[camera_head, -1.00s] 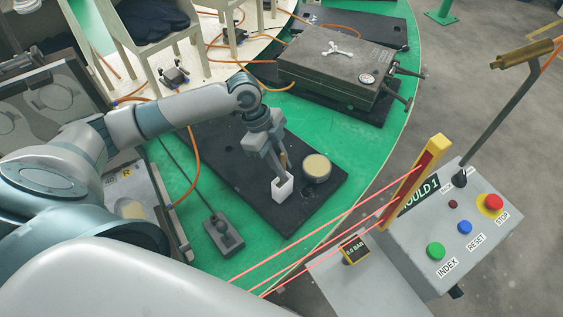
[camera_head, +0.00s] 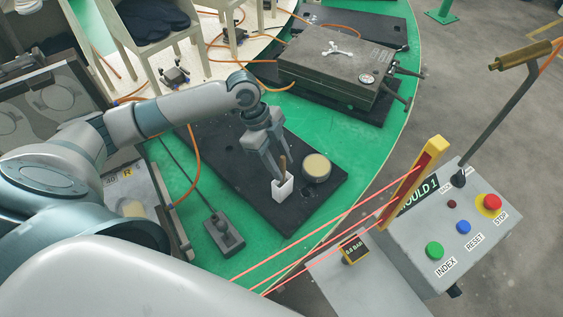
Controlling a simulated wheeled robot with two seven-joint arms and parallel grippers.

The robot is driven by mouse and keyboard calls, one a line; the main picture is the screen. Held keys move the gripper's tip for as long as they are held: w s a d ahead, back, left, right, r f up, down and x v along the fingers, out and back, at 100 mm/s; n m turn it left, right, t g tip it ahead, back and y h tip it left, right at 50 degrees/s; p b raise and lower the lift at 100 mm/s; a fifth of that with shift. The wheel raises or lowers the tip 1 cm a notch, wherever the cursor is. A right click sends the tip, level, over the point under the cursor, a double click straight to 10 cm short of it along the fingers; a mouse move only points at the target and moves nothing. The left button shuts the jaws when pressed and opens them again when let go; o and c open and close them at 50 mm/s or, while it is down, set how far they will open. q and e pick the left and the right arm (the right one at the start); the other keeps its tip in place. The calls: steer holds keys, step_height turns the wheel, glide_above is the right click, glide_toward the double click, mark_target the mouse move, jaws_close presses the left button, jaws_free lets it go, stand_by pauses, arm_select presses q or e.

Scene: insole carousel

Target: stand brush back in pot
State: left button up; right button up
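The small white pot (camera_head: 283,189) stands upright on the black mat. The brush (camera_head: 283,164) stands in the pot, its brown handle showing above the rim and its lower end hidden inside. My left gripper (camera_head: 276,166) points down just above the pot, with its fingers right at the brush handle. The fingers overlap in this view, so I cannot tell whether they grip the handle or stand open around it. My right gripper is out of view.
A round tin (camera_head: 317,167) with a cream top sits right of the pot on the black mat (camera_head: 225,155). A grey pedal-like box (camera_head: 224,233) lies at front left. A control box (camera_head: 450,225) and red light beams stand at the right. A grey mould (camera_head: 340,70) lies behind.

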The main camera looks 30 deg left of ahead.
arm_select(q)
steer(key=p+v, duration=0.7)
steer(key=v, duration=0.9)
steer(key=shift+r, duration=0.35)
steer(key=shift+s, duration=0.1)
stand_by(0.4)
